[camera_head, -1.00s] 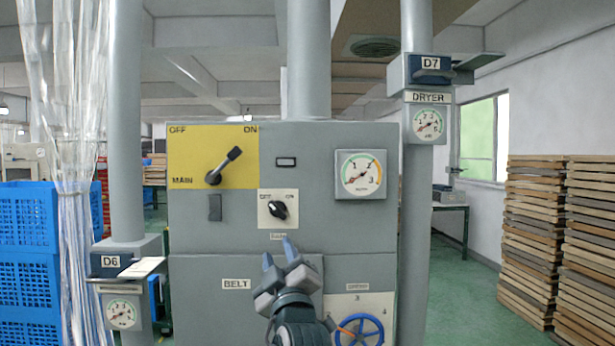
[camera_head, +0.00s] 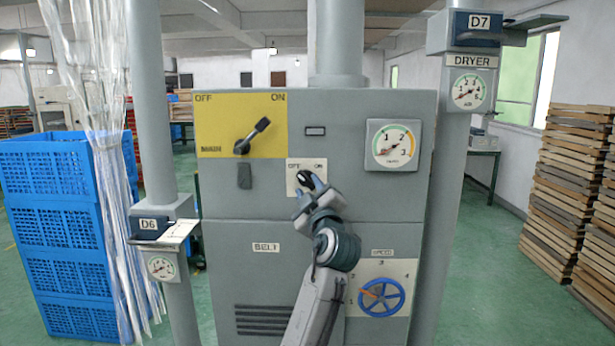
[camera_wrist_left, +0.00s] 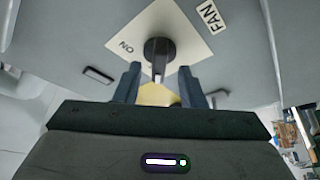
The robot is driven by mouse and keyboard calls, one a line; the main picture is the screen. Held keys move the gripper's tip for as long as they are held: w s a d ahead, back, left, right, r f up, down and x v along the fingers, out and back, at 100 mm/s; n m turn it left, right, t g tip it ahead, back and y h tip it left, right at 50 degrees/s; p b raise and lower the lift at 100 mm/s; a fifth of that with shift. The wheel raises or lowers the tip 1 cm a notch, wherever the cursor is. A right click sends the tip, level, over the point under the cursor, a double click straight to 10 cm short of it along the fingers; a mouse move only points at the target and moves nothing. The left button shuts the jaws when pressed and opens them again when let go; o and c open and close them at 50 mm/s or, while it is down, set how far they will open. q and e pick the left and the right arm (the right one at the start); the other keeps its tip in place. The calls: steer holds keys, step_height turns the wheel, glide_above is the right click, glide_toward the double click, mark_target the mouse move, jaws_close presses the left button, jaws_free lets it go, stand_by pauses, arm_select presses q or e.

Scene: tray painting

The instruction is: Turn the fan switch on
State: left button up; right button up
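The fan switch is a black rotary knob (camera_head: 305,180) on a white plate (camera_head: 321,165) marked OFF and ON, below the yellow MAIN panel. My left gripper (camera_head: 308,184) is in front of it, its fingers at the knob and partly covering it. In the left wrist view the knob (camera_wrist_left: 159,49) shows beyond the gap between the two spread fingers (camera_wrist_left: 159,84); its bar points down in that picture, away from the ON label. The FAN label (camera_wrist_left: 210,17) shows beside the plate. Whether the fingers touch the knob cannot be told. My right gripper is out of view.
The MAIN lever (camera_head: 252,136) stands above left of the knob, and a round gauge (camera_head: 394,146) to its right. A blue handwheel (camera_head: 381,297) is low on the cabinet (camera_head: 228,225). Blue crates (camera_head: 55,235) stand left, stacked wooden trays (camera_head: 565,200) right.

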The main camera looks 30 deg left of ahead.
mark_target(306, 180)
arm_select(q)
steer(key=shift+x, duration=1.2)
jaws_close()
